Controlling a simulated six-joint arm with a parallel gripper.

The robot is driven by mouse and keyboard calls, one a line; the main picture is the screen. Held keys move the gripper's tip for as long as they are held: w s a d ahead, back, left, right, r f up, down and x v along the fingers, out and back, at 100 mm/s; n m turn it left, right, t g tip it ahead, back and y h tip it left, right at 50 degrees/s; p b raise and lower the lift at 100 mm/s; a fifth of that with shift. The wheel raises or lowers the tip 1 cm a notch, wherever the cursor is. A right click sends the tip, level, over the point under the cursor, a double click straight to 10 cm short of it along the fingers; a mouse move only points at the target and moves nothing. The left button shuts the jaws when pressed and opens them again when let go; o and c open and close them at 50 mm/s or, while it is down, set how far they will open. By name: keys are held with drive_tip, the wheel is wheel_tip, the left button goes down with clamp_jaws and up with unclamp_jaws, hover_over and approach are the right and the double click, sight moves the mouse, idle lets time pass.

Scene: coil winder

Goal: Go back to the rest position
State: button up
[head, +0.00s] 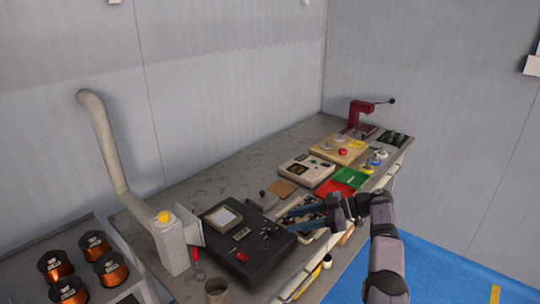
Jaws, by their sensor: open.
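My gripper (303,219) is open, with its dark blue-grey fingers pointing left over the front part of the workbench. The fingertips are close to the right edge of the black machine (232,267) with a small display and a red switch. A tray of small parts (310,234) lies below the gripper and is partly hidden by it. I see nothing held between the fingers. My arm rises from the lower right. Whether the fingers touch anything below cannot be told from this view.
The workbench (222,180) has bare room along the wall. A beige box (307,170), a green mat (351,178), a red mat (334,188) and a red press (359,112) stand further right. A grey pipe (108,150) and copper spools (113,270) are at left.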

drive_tip(key=w+d+r+m+t+h+p, duration=0.1)
drive_tip(key=w+r+m+t+h+p, duration=0.1)
drive_tip(key=w+r+m+t+h, duration=0.45)
drive_tip(key=w+d+r+m+t+h+p, duration=0.1)
drive_tip(key=w+r+m+t, duration=0.2)
drive_tip(key=w+r+t, duration=0.75)
drive_tip(key=s+d+f+m+g+h+p, duration=0.1)
drive_tip(key=s+d+f+m+g+h, duration=0.2)
drive_tip(key=s, duration=0.5)
drive_tip(key=s+f+m+g+h, duration=0.15)
drive_tip(key=s+g, duration=0.25)
drive_tip(key=s, duration=0.4)
drive_tip(key=s+d+f+m+g+h+p, duration=0.1)
drive_tip(key=s+d+f+m+g+h, duration=0.2)
drive_tip(key=s, duration=0.5)
drive_tip(key=s+a+f+g, duration=0.2)
drive_tip(key=s+f+g, duration=0.1)
drive_tip(key=s, duration=0.7)
drive_tip(key=s+a+f+g+y+p, duration=0.1)
drive_tip(key=s+a+f+g, duration=0.1)
drive_tip(key=s, duration=0.9)
drive_tip(key=s+a+f+g, duration=0.3)
drive_tip(key=s+f+g, duration=0.1)
drive_tip(key=s, duration=0.7)
drive_tip(key=shift+s+f+n+g+y+p, duration=0.2)
drive_tip(key=shift+n+g+y+p, duration=0.1)
drive_tip(key=shift+n+g, duration=0.1)
drive_tip(key=shift+a+f, duration=0.1)
drive_tip(key=shift+a, duration=0.05)
drive_tip(key=shift+c, duration=0.3)
